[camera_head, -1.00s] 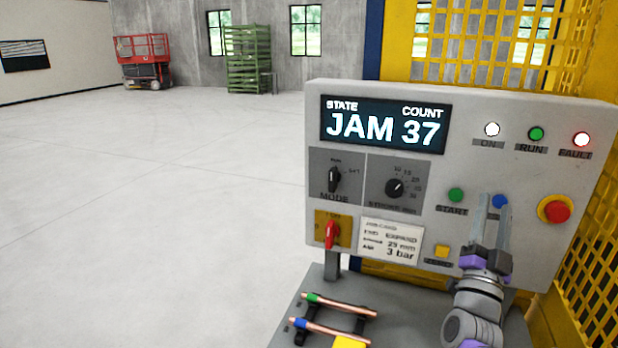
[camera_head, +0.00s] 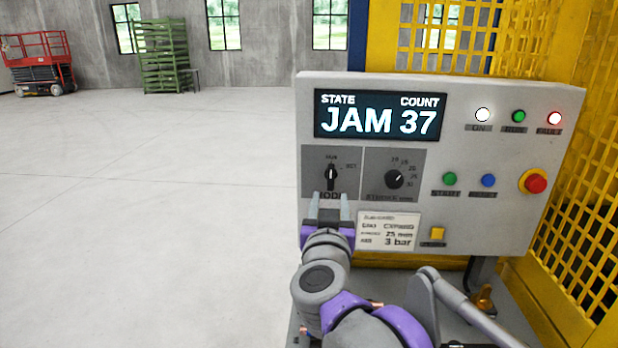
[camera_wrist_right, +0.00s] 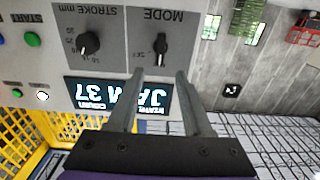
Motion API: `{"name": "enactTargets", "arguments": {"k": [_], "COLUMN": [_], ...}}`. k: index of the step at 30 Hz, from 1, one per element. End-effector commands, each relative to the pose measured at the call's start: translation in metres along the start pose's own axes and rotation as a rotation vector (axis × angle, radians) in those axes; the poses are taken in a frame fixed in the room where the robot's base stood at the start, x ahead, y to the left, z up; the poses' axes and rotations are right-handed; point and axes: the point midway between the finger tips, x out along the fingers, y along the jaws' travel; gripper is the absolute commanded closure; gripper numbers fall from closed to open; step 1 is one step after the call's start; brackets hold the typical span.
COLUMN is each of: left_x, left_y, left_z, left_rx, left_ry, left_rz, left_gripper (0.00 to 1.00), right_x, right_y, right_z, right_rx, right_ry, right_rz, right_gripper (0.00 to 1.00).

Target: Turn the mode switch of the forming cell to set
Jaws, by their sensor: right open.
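The mode switch (camera_head: 331,176) is a black knob on a dark grey plate at the left of the forming cell's panel (camera_head: 470,220). Its pointer stands upright towards the top label, which seems to read RUN; SET is printed to its upper right. My right gripper (camera_head: 330,200) is open and empty just below the switch in the head view, its fingertips covering part of the MODE label. In the right wrist view, which is upside down, the switch (camera_wrist_right: 161,53) lies in line with the gap between the fingers, apart from them. My left gripper is not in view.
The display (camera_head: 380,116) reads JAM 37. The stroke dial (camera_head: 394,179) sits right of the switch, with buttons and a red emergency stop (camera_head: 536,184) further right. A job card (camera_head: 389,231) is below. Yellow mesh guarding (camera_head: 590,200) stands at right. Open floor lies left.

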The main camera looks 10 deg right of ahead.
Motion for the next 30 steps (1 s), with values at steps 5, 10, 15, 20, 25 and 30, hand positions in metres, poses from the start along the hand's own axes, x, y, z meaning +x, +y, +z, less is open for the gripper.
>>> {"name": "enactTargets", "arguments": {"k": [5,10,15,20,25,30], "left_x": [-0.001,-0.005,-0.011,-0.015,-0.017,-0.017], "left_y": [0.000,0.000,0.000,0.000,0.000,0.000], "left_z": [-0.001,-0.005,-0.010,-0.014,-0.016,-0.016], "left_rx": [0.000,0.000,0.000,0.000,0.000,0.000], "left_ry": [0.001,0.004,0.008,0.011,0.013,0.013], "left_rz": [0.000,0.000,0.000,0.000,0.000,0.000], "left_gripper": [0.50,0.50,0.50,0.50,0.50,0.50], "right_x": [0.006,0.034,0.067,0.091,0.104,0.106], "right_y": [-0.003,-0.002,-0.002,-0.002,-0.003,-0.003], "right_z": [0.000,-0.001,-0.001,-0.001,0.001,0.001], "right_rx": [-0.012,-0.013,-0.012,-0.012,-0.011,-0.011], "right_ry": [-0.011,-0.009,-0.009,-0.008,-0.009,-0.009], "right_rz": [-0.006,-0.005,-0.004,-0.005,-0.007,-0.007], "right_gripper": [0.50,0.50,0.50,0.50,0.50,0.50]}}
